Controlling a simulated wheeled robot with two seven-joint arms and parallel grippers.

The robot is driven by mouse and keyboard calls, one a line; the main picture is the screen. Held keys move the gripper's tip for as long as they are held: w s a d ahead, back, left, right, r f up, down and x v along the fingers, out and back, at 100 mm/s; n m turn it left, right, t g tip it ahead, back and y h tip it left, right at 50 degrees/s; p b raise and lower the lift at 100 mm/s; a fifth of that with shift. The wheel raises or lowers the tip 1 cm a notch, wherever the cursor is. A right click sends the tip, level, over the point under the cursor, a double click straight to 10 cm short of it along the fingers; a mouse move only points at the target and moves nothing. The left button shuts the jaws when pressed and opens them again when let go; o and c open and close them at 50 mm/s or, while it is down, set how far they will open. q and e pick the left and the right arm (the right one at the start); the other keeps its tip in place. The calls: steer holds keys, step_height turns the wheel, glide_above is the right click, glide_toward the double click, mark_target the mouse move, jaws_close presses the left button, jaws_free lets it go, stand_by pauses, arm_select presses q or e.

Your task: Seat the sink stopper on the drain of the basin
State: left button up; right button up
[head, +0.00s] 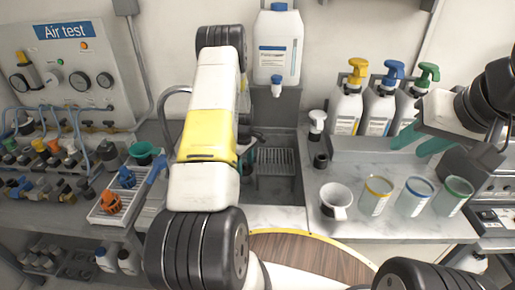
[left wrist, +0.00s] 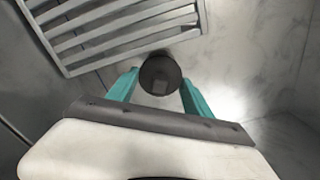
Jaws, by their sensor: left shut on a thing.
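The sink basin (head: 277,192) is sunk in the counter at the middle of the head view. My left gripper (left wrist: 160,80) is inside it, shut on the sink stopper (left wrist: 158,68), a dark round piece between the teal fingers. In the head view my left arm hides most of this gripper; only a bit of teal (head: 247,158) shows beside the arm. I cannot make out the drain; it is hidden or out of view. My right gripper (head: 420,144) is at the right, its teal fingers apart and empty, above the counter.
A slatted rack (head: 275,162) lies in the basin, close to the stopper in the left wrist view (left wrist: 110,32). A white jug (head: 278,48) stands behind the basin. A white mug (head: 336,198), several glass cups and pump bottles (head: 380,105) stand on the right counter.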

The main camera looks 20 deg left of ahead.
mark_target(245, 171)
arm_select(q)
steer(key=shift+f, duration=0.6)
steer(key=shift+f, duration=0.25)
steer(key=shift+f, duration=0.95)
steer(key=shift+f, duration=0.1)
steer(key=shift+f, duration=0.4)
steer(key=o, duration=1.4)
